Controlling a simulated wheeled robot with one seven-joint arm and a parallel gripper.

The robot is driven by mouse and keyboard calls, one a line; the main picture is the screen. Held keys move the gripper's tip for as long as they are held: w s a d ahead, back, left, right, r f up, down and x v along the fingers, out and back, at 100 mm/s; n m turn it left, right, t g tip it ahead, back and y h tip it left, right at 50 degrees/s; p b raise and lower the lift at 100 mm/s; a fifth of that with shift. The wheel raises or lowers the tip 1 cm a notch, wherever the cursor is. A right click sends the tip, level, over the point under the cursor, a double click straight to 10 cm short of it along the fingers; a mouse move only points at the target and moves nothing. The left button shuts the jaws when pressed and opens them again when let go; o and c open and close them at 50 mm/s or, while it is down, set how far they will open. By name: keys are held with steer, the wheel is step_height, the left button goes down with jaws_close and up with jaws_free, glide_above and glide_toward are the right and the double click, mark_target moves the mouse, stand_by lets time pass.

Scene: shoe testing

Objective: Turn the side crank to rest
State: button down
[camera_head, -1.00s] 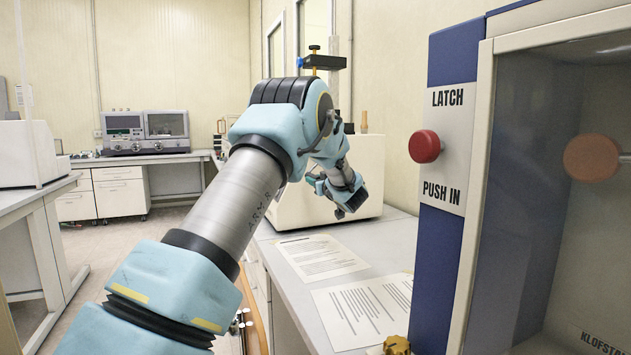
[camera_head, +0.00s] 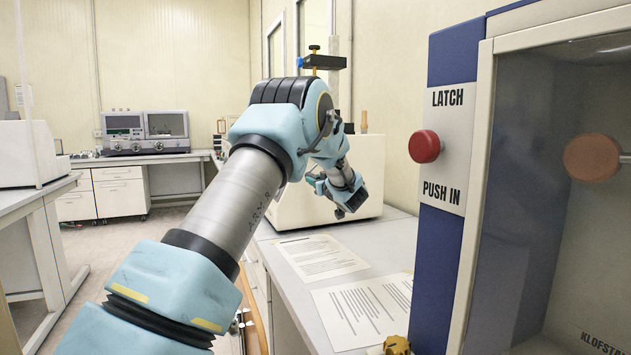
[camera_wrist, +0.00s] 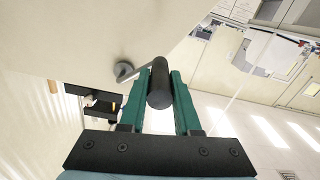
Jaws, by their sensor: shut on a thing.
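The side crank shows in the wrist view as a metal hub and arm (camera_wrist: 124,70) on a cream panel, with a dark cylindrical handle (camera_wrist: 159,88). My gripper (camera_wrist: 160,85) has its green fingers closed on either side of this handle, holding it. In the head view my gripper (camera_head: 345,195) is at the side of a white box-shaped machine (camera_head: 285,190) on the bench. The crank itself is hidden in the head view behind my arm.
Printed sheets (camera_head: 320,256) lie on the bench in front of the machine. A blue cabinet with a red latch button (camera_head: 425,146) and a glass door stands close on the right. A brass knob (camera_head: 396,345) is at the bottom. Open floor lies at the left.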

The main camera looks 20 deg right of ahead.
steer(key=shift+f, duration=0.1)
steer(key=d+f+n+b, duration=0.2)
steer(key=d+n+b, duration=0.4)
steer(key=n+b, duration=0.3)
steer(key=shift+w+d+f+n, duration=0.3)
steer(key=shift+w+d+f, duration=0.1)
steer(key=shift+d, duration=0.1)
stand_by(0.6)
steer(key=c, duration=0.6)
jaws_free()
steer(key=s+b, duration=0.1)
steer(key=s, duration=0.2)
steer(key=s+b, duration=0.1)
steer(key=s, duration=0.3)
steer(key=s+d+b, duration=0.1)
steer(key=s, duration=0.2)
steer(key=shift+s+d, duration=0.1)
steer(key=shift+s, duration=0.25)
